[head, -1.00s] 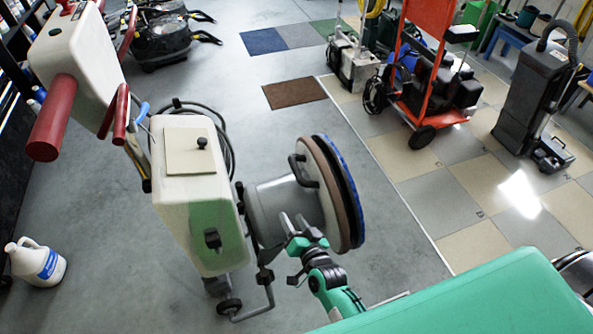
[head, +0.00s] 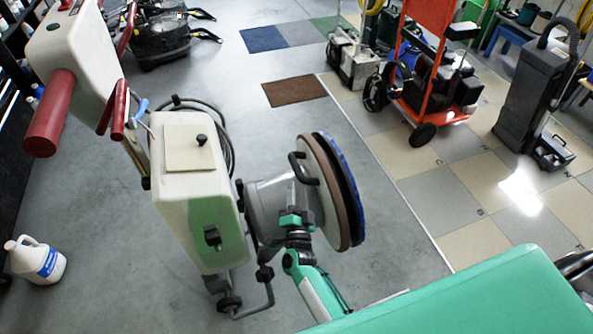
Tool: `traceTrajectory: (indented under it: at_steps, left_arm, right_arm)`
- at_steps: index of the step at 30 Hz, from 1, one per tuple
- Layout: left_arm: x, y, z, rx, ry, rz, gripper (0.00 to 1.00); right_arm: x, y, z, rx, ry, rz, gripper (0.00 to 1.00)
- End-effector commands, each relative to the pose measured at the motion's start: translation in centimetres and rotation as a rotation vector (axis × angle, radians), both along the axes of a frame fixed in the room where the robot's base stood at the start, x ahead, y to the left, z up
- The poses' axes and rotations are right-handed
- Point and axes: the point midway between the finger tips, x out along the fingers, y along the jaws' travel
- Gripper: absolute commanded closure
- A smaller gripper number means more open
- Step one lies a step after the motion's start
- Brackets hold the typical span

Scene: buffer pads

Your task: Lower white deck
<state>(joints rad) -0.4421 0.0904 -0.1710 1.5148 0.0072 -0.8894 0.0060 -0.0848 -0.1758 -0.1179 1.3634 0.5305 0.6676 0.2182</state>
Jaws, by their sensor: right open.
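The white deck (head: 314,203) belongs to a floor machine that is tipped back, so the deck stands on edge with a brown rim and a blue pad (head: 349,190) facing right. A dark handle (head: 303,168) sits on the deck's upper left side. A grey motor housing (head: 266,205) joins it to the cream machine body (head: 190,210). My right gripper (head: 293,196) is open and empty, pointing up in front of the housing and the deck's lower left, below the handle. Whether it touches them I cannot tell. My left gripper is not in view.
The machine's red grips (head: 50,112) reach to the upper left. A white jug (head: 37,260) stands at the lower left. An orange cart (head: 424,60) and a black upright machine (head: 535,85) stand at the upper right.

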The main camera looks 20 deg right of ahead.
Motion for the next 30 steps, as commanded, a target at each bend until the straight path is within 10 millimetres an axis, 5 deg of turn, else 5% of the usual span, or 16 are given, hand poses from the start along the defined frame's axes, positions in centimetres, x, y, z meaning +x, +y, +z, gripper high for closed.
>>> traceTrajectory:
  at_steps: [10,24,30]
  left_arm:
    - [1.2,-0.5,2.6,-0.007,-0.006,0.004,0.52]
    - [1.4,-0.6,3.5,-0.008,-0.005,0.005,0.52]
    - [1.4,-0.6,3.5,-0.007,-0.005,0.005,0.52]
  right_arm:
    - [5.9,-1.7,1.4,-0.001,0.0,0.001,0.57]
    - [7.1,-2.1,1.8,-0.001,0.002,0.001,0.57]
    - [7.1,-2.1,1.8,-0.001,0.002,0.001,0.94]
